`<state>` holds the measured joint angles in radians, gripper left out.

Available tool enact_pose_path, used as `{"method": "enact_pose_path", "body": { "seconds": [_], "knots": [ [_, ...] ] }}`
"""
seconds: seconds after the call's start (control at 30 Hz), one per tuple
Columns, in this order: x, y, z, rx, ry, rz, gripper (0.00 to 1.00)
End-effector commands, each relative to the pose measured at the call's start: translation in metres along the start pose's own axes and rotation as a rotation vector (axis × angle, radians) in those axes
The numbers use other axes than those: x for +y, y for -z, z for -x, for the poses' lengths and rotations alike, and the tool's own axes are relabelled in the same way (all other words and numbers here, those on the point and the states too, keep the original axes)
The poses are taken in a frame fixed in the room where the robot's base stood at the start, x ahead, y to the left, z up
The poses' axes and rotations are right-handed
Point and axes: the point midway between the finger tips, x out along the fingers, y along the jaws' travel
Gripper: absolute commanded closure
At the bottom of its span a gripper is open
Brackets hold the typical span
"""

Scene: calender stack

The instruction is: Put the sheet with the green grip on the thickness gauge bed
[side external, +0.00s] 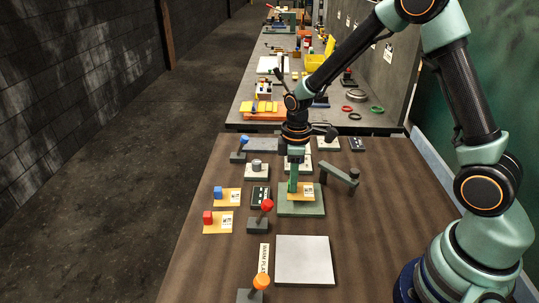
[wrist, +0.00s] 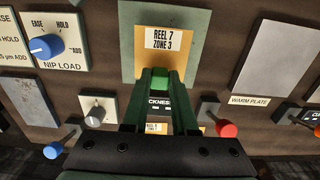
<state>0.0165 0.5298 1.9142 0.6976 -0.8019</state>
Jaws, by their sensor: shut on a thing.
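The yellow sheet labelled "REEL 7 ZONE 3" (wrist: 165,40) has a green grip (wrist: 160,77). My gripper (wrist: 158,84) is shut on that grip. In the side external view the sheet (side external: 307,192) lies over the green thickness gauge bed (side external: 300,210), within its outline. The bed's pale rim (wrist: 197,38) shows around the sheet in the wrist view. I cannot tell whether the sheet touches the bed or is held slightly above it. My gripper (side external: 295,172) points down at the bed; its fingers hide part of the sheet.
Sheets with a blue grip (side external: 218,190) and a red grip (side external: 208,217) lie left. A gauge arm (side external: 341,176) stands right of the bed. A red-knobbed lever (side external: 266,206) and a dark display (side external: 260,197) stand left. The pale warm plate (side external: 304,260) is bare.

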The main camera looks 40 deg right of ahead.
Motion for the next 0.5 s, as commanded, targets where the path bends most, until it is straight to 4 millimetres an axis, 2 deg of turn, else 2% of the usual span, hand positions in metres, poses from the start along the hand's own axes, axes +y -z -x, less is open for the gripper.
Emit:
{"method": "enact_pose_path", "body": {
  "seconds": [0.13,0.5],
  "knots": [
    [0.000,0.000,-0.017,-0.001,0.001,0.000,1.00],
    [0.000,0.000,-0.020,0.000,0.000,0.000,1.00]
  ]
}}
